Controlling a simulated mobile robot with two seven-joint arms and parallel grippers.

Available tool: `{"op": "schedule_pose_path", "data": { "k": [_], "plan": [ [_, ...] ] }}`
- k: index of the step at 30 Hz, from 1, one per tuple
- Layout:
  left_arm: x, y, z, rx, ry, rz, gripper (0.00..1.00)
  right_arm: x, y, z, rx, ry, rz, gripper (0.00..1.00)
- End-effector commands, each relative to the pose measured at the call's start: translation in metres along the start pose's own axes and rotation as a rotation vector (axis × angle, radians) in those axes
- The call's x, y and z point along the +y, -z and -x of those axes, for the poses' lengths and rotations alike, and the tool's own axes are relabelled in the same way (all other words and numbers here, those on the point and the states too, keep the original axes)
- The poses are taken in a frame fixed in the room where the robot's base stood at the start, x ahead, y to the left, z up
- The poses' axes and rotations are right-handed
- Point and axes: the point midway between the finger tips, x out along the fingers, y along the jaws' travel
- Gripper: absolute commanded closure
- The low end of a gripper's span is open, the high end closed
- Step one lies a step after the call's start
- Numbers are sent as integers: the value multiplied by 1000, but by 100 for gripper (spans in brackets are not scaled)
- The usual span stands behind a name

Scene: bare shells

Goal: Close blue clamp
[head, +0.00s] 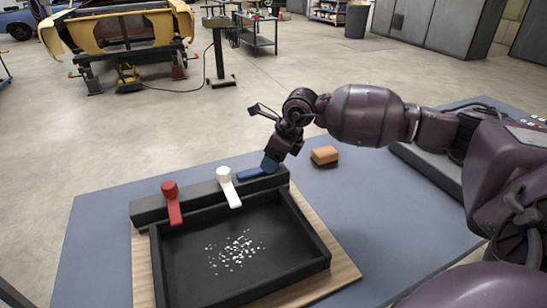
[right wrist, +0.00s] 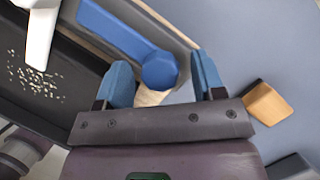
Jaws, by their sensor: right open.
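The blue clamp (head: 250,173) lies along the dark rail (head: 150,208) at the back of the tray, its lever pointing left along the rail. In the right wrist view, its lever (right wrist: 112,28) runs to the upper left from a round end (right wrist: 158,70). My right gripper (head: 270,164) is at the right end of this clamp. Its blue fingers (right wrist: 160,60) are open, one on each side of the round end; I cannot tell whether they touch it. My left gripper is out of view.
A red clamp (head: 172,203) and a white clamp (head: 229,187) have levers pointing toward the black tray (head: 310,236), which holds pale bits. An orange-brown block (head: 325,155) lies right of the rail. The blue-grey table (head: 100,240) is clear at left.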

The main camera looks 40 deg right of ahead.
Motion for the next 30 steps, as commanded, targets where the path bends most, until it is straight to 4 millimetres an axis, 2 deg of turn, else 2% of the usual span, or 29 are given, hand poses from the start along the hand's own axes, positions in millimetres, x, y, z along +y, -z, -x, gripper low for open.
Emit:
{"op": "schedule_pose_path", "data": {
  "k": [5,15,18,30],
  "plan": [
    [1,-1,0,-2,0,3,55,0,0,0,-1,0,0,37],
    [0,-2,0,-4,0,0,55,0,0,0,0,0,0,88],
    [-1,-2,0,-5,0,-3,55,0,0,0,0,0,0,100],
    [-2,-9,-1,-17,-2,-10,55,-1,1,-1,2,-28,67,100]
  ]
}}
